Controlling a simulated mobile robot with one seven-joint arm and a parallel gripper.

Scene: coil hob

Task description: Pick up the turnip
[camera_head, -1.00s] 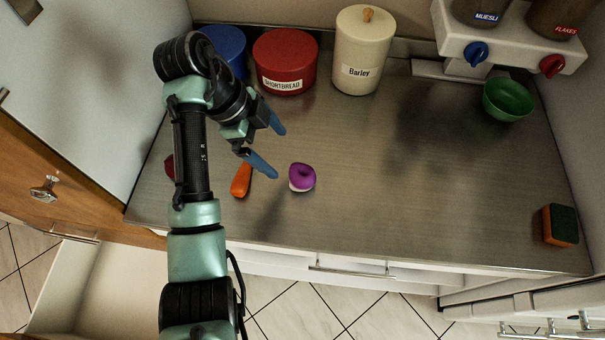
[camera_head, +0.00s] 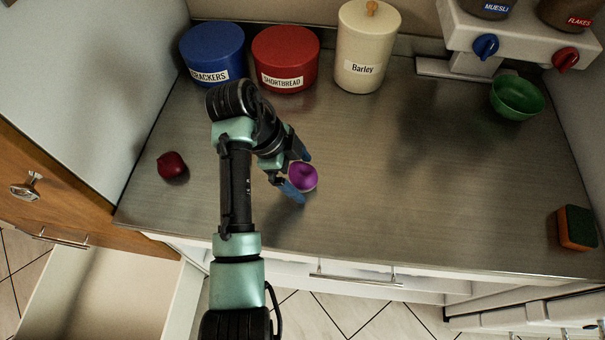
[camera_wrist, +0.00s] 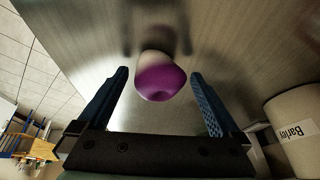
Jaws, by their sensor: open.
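The turnip (camera_head: 304,178), purple with a white part, rests on the metal countertop. My gripper (camera_head: 304,178) is open, with its blue fingers on either side of the turnip in the head view. In the wrist view the turnip (camera_wrist: 160,78) lies between and slightly beyond the two fingertips, with a gap to each finger. My gripper (camera_wrist: 160,80) is not closed on it. The fingers partly cover the turnip in the head view.
A dark red vegetable (camera_head: 172,165) lies at the left. Blue (camera_head: 212,50), red (camera_head: 285,58) and cream (camera_head: 365,45) canisters stand along the back. A green bowl (camera_head: 518,97) and a sponge (camera_head: 577,228) are at the right. The counter between is clear. A drawer (camera_head: 100,290) stands open below left.

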